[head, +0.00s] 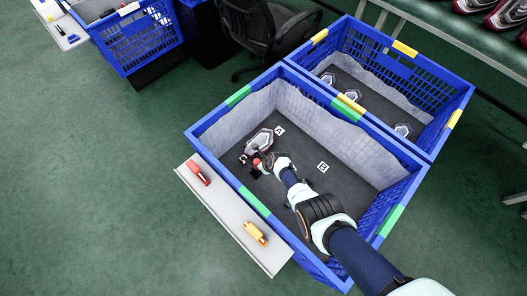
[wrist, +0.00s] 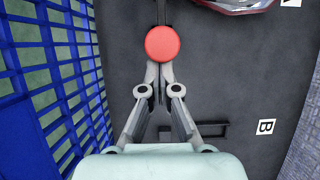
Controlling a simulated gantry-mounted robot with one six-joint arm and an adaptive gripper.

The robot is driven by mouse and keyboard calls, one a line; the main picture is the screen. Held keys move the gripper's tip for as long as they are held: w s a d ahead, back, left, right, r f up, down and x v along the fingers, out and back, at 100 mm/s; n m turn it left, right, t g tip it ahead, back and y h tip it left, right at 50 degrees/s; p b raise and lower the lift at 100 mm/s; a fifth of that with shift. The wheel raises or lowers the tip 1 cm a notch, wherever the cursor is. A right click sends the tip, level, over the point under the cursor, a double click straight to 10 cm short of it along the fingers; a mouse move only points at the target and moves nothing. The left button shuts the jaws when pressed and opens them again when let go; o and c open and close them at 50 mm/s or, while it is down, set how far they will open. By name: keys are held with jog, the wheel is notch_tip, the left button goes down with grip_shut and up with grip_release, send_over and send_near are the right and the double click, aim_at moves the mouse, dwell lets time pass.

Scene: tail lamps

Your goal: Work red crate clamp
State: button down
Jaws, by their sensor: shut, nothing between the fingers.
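The red clamp's round knob (wrist: 166,43) fills the upper middle of the wrist view, with a dark bar running up behind it. In the head view a small red part (head: 256,162) shows beside my gripper (head: 265,161), inside the near blue crate. My gripper's fingers (wrist: 158,72) are shut and empty, with their tips at the lower edge of the knob. I cannot tell whether they touch it. A tail lamp (head: 259,141) lies just beyond the gripper on the crate floor; its red edge (wrist: 238,4) shows at the top of the wrist view.
The near crate's lattice wall (wrist: 62,75) is close on the left. A dark bracket (wrist: 210,130) lies under the fingers. A ledge (head: 225,213) outside holds a red tool (head: 198,173) and an orange tool (head: 255,234). A second crate (head: 452,120) stands behind.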

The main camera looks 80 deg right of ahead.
jog(key=shift+w+d+r, duration=0.3)
jog(key=shift+w+r, duration=0.05)
jog(key=w+r+p, duration=0.1)
jog(key=r, duration=0.1)
jog(key=r+p, duration=0.2)
jog(key=w+d+r+p, duration=0.1)
jog(key=r+p, duration=0.1)
jog(key=shift+w+d, duration=0.1)
jog(key=shift+w, duration=0.2)
notch_tip(320, 180, up, 3)
jog(key=p, duration=0.2)
jog(key=shift+s+f+p, duration=0.15)
jog(key=shift+p, duration=0.25)
